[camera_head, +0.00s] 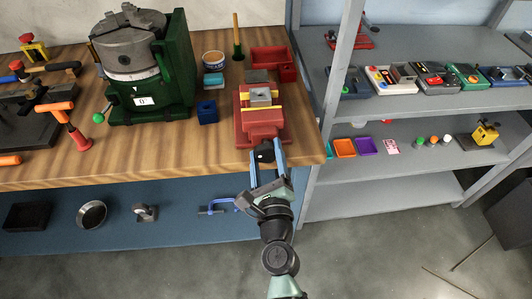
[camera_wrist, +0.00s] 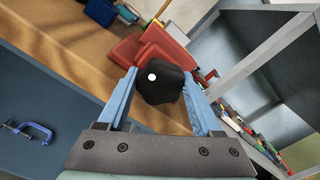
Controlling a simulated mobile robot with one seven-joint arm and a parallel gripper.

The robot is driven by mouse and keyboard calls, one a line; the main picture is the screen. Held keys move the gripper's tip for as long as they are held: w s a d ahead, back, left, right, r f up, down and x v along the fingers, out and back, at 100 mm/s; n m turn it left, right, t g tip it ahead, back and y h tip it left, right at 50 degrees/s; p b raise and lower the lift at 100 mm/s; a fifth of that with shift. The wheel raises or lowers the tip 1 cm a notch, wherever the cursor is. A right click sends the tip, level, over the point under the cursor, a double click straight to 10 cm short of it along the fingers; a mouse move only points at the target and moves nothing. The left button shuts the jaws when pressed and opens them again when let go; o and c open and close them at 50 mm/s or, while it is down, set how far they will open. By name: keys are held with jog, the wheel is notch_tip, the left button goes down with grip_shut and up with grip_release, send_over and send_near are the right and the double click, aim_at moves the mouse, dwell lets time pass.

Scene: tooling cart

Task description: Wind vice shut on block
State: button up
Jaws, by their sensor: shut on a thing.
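A red vice (camera_head: 262,128) stands near the front right edge of the wooden bench. A grey block (camera_head: 261,97) sits between its yellow-edged jaws; I cannot tell whether both jaws touch it. A black knob (camera_head: 264,151) with a white dot is on the vice's front end. My gripper (camera_head: 267,165) reaches up from the front, its blue fingers on either side of the knob, shut on it. In the wrist view the knob (camera_wrist: 160,82) sits between the two fingertips, with the red vice body (camera_wrist: 150,48) behind it; the block is hidden there.
A green machine with a grey chuck (camera_head: 130,50) stands left. A blue block (camera_head: 207,112) and a red tray (camera_head: 269,60) are near the vice. A grey shelf post (camera_head: 338,85) rises close on the right.

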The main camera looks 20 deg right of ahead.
jog(key=shift+m, duration=1.1)
jog(key=o, duration=1.4)
jog(key=shift+c, duration=0.2)
jog(key=b+v, duration=0.3)
jog(key=v, duration=1)
